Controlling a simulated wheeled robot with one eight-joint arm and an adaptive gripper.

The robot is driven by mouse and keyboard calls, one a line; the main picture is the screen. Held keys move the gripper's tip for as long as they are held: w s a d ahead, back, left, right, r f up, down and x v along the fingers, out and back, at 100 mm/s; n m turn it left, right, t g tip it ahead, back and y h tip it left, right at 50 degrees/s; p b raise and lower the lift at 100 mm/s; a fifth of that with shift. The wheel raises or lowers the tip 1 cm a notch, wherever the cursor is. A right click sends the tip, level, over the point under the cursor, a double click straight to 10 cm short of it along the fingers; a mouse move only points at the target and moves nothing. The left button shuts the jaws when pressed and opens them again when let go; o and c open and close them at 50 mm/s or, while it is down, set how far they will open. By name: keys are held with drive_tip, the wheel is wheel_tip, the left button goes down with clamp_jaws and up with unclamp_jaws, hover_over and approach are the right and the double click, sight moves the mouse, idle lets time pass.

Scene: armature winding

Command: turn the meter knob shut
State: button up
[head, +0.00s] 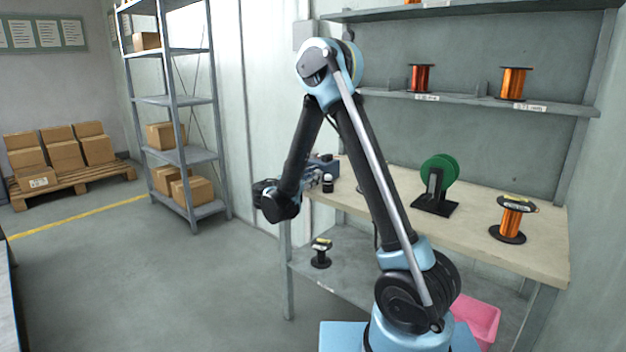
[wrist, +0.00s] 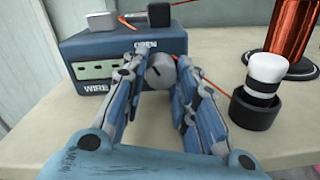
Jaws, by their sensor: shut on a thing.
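The meter (wrist: 105,45) is a dark blue box on the bench, with a pale display, the word "WIRE" below it and "OPEN" above the knob. The grey round knob (wrist: 160,74) is on its front face, with a small mark on it whose direction I cannot read surely. My gripper (wrist: 158,66) is shut on the knob, one finger at each side. In the head view the meter (head: 326,165) stands at the bench's left end, with my gripper (head: 312,180) in front of it; the knob is hidden there.
A white-capped post in a black cup (wrist: 258,88) stands right of the meter, close to my right finger. Two terminal blocks with an orange wire sit on the meter. A green spool (head: 440,169) stands farther along the bench (head: 475,200).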

drive_tip(key=shift+m, duration=0.4)
drive_tip(key=o, duration=1)
drive_tip(key=shift+o, duration=0.2)
drive_tip(key=v, duration=1.2)
